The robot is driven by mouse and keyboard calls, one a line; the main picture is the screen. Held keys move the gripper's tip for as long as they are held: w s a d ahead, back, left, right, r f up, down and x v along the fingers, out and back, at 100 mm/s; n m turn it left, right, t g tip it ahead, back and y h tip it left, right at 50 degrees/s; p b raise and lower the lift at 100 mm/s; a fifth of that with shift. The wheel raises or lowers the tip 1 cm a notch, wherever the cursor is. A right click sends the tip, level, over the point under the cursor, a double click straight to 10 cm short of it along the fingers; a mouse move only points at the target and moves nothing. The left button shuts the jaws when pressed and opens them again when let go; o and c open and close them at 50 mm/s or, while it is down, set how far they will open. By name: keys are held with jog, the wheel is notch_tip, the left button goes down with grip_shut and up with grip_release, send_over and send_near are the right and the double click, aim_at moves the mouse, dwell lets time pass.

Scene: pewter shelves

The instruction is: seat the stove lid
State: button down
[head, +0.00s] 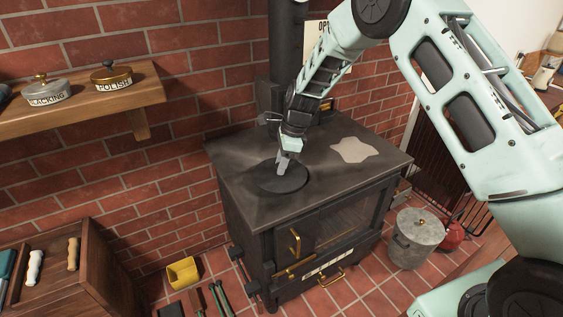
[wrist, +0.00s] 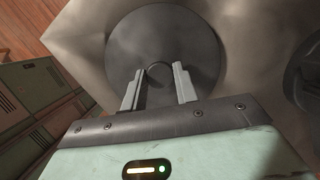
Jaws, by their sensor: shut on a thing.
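The stove lid (head: 290,184) is a dark round disc on or just above the top of the black stove (head: 250,205). I cannot tell whether it lies flush or is slightly raised. My gripper (head: 282,168) points down over the middle of the lid. In the wrist view my gripper (wrist: 158,80) is shut on the lid's small ring-shaped handle (wrist: 158,66), with a finger on each side. The lid's flat face (wrist: 165,35) fills the upper middle there, with the paler, smudged stove top around it. The lid hides whatever is beneath it.
A pale patch (head: 353,150) lies on the stove top, right of the lid. The stovepipe (head: 287,45) rises behind. A dark round form (wrist: 308,75) shows at the wrist view's right edge. A metal bucket (head: 418,240) stands right of the stove; a wooden shelf (head: 140,90) is at left.

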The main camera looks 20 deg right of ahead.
jog(key=shift+f, duration=0.5)
dwell(1.5)
jog(key=c, duration=1)
grip_release()
jog(key=shift+f, duration=0.1)
jog(key=shift+r+p, duration=2.55)
jog(key=shift+r, duration=1)
jog(key=shift+s, duration=0.1)
